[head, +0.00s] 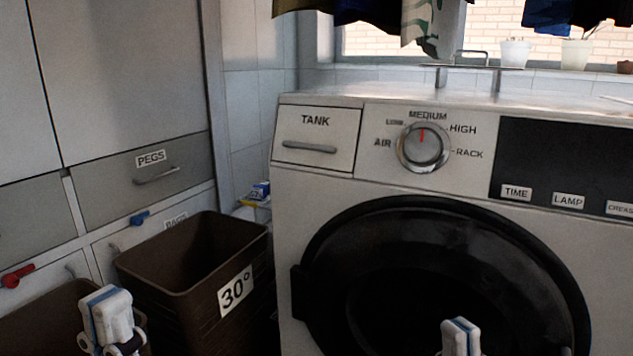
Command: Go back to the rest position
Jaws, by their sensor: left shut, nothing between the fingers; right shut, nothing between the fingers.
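My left gripper (108,318) is at the lower left, in front of the brown bins. It is shut and empty. My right gripper (461,338) is at the bottom edge, in front of the dryer's dark round door (440,270). It is shut and empty, and only its upper part shows. Both grippers appear apart from the things behind them.
A white dryer (285,215) with a dial (423,147) fills the right. A brown bin marked 30° (195,285) stands left of it, with another bin (45,315) nearer. Grey drawers (110,185) line the left. Clothes (425,25) hang above.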

